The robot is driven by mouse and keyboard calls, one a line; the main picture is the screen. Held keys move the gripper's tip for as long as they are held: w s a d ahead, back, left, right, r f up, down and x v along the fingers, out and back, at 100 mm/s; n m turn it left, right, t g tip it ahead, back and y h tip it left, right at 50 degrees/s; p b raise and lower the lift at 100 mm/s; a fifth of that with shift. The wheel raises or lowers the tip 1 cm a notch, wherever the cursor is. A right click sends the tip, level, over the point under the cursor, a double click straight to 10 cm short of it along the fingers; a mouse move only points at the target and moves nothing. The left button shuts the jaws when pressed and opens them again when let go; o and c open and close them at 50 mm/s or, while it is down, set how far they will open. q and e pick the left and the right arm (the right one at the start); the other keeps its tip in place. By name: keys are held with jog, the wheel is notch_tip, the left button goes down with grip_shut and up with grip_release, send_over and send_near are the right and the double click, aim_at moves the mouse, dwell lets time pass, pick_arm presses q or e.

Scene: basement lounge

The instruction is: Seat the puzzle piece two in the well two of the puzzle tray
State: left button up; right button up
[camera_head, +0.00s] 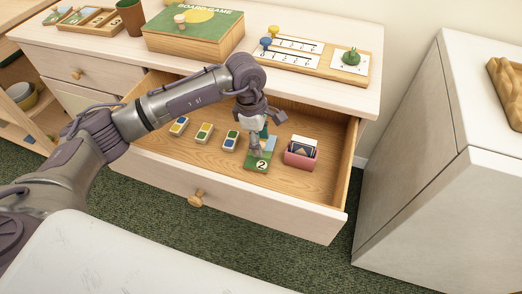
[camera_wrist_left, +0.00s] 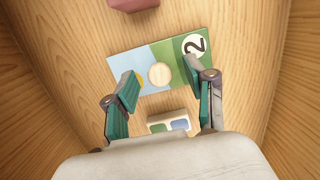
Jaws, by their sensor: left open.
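Puzzle piece two (camera_head: 258,162) lies flat in the open drawer; it is a flat green and light blue piece marked with a black-and-white 2. In the left wrist view the piece (camera_wrist_left: 173,57) has a round wooden knob (camera_wrist_left: 161,75) in its middle. My left gripper (camera_wrist_left: 161,84) is open above it, with one teal-padded finger on each side of the knob. In the head view my left gripper (camera_head: 255,140) hides part of the piece. My right gripper is out of view.
The drawer (camera_head: 330,190) holds several small coloured tiles (camera_head: 204,133) left of the piece and a pink card box (camera_head: 299,155) to its right. A board game box (camera_head: 195,35), a brown cup (camera_head: 130,17) and a wooden board (camera_head: 325,66) stand on the cabinet top.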

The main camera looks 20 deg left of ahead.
pick_arm(q)
jog(key=shift+d+f, duration=0.15)
jog(key=shift+f, duration=0.65)
grip_shut()
